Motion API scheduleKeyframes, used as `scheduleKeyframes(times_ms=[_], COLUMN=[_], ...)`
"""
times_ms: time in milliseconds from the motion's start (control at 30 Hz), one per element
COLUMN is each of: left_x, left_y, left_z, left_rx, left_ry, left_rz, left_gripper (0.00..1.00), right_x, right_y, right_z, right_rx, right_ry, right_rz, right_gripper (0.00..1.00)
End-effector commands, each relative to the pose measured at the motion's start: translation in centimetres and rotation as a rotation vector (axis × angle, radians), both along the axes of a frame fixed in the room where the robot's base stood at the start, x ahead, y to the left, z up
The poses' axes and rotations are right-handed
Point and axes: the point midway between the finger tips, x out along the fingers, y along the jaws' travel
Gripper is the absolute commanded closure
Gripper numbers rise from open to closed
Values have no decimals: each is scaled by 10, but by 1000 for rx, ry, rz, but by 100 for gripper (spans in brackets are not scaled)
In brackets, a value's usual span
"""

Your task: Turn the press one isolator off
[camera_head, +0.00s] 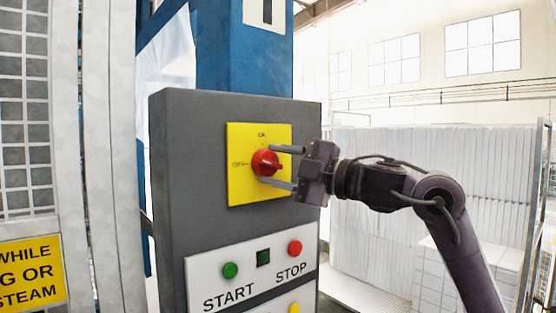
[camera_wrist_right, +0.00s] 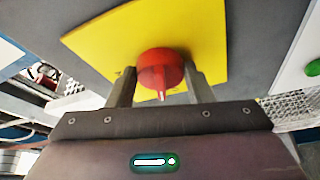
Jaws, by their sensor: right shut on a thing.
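The isolator is a red rotary knob (camera_head: 265,162) on a square yellow plate (camera_head: 243,187), on the grey control box (camera_head: 190,150). Small dark markings sit above the knob and to its left; the left one seems to read OFF. My right gripper (camera_head: 267,165) comes in from the right, with one finger above the knob and one below, shut on it. In the right wrist view the red knob (camera_wrist_right: 160,70) sits between the two finger ends (camera_wrist_right: 160,82). I cannot tell for sure which mark the knob points at. My left gripper is not in view.
Below the plate, a white panel carries a green START button (camera_head: 230,270) and a red STOP button (camera_head: 295,247). A metal post and mesh guard with a yellow warning sign (camera_head: 30,272) stand at left. White foam stacks (camera_head: 420,180) stand behind my right arm.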

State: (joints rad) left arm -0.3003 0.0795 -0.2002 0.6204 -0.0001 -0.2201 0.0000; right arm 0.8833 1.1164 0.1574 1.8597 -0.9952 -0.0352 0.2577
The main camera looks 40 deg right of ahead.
Motion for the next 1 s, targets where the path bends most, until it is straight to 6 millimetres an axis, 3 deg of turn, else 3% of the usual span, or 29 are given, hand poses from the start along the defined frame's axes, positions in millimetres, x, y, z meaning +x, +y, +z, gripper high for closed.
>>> scheduleKeyframes(times_ms=[400, 1000], left_x=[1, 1], left_y=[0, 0], left_z=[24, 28], left_rx=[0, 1], left_ry=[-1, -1], left_rz=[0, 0], left_gripper=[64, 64], right_x=[0, 0], right_y=[0, 0], right_z=[4, 2], right_rx=[-258, -325], right_ry=[-17, -22], right_rz=[0, 1], right_gripper=[76, 76])
